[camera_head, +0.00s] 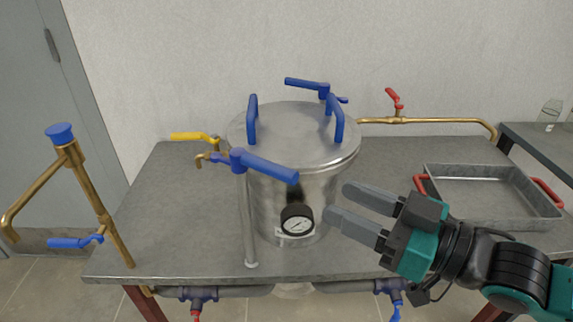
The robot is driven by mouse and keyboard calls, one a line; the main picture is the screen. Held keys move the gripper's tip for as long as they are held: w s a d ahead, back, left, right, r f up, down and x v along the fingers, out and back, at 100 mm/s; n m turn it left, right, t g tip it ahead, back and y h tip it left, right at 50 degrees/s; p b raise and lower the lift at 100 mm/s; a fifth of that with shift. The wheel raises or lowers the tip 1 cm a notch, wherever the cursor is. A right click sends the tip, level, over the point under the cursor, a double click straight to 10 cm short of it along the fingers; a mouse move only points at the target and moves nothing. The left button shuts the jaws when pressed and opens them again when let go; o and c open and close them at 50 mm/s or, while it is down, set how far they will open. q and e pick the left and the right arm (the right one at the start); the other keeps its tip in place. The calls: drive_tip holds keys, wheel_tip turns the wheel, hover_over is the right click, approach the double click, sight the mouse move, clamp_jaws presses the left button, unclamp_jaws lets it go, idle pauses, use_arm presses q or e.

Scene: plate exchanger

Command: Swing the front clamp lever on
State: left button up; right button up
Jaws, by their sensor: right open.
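The front clamp lever (268,166) is a blue handle on a blue hub at the top of a thin silver post (248,220). Its handle points right across the front of the steel pot (265,200). A second blue lever (305,85) sits behind the pot's lid (290,125), which has two upright blue handles. My right gripper (338,203) is open and empty, to the right of and below the front lever's tip, apart from it. It hides part of the pot's right side. My left gripper is not in view.
A black pressure gauge (297,222) sticks out from the pot's front. A yellow-handled valve (195,137) is left of the pot. A steel tray (490,165) with red handles lies on the right. A brass pipe (95,195) with blue valves stands at left. The table's left side is clear.

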drive_tip(key=r, duration=0.1)
approach(245, 160)
drive_tip(key=x, duration=0.5)
drive_tip(key=shift+w+f, duration=0.35)
drive_tip(key=shift+w, duration=0.25)
clamp_jaws()
idle(0.3)
